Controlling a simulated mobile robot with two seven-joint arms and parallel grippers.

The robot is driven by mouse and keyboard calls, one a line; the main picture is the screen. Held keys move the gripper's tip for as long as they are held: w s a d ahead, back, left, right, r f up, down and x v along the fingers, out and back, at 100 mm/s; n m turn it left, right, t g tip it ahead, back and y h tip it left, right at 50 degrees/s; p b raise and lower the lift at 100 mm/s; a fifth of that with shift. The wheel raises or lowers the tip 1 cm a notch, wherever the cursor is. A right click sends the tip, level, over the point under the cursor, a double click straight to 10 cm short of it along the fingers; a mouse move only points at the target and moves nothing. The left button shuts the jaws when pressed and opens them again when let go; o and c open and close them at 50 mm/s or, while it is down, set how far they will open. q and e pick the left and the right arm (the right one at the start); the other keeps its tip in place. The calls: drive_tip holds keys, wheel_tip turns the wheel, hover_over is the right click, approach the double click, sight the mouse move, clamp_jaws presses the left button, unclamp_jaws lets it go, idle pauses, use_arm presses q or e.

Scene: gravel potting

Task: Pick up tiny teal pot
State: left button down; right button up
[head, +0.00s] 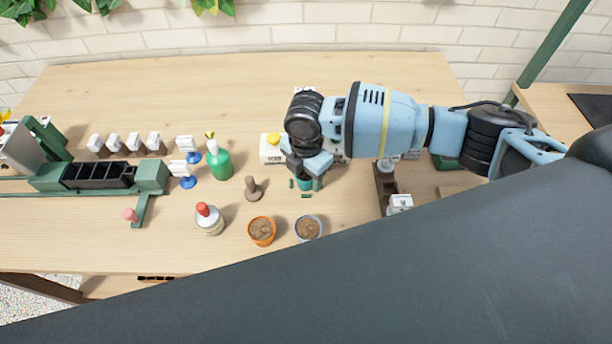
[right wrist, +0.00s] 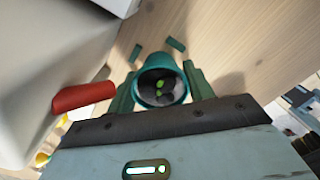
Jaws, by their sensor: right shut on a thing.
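The tiny teal pot (right wrist: 161,82) sits between the fingers of my right gripper (right wrist: 160,88) in the right wrist view. Its mouth faces the camera, and dark filling with green bits shows inside. The two green fingers touch it on either side, so the gripper is shut on it. In the head view my right gripper (head: 304,183) points down at the middle of the table, and only a little of the teal pot (head: 305,184) shows below it. I cannot tell whether the pot is clear of the table. My left gripper is not in view.
Small green pieces (right wrist: 175,44) lie beside the pot. An orange pot (head: 262,231) and a grey pot (head: 308,228) stand in front, a brown tamper (head: 253,188) to the left. A green spray bottle (head: 218,160) and a red-capped bottle (head: 209,219) stand farther left.

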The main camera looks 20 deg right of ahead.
drive_tip(key=shift+c, duration=1)
drive_tip(key=shift+r, duration=0.15)
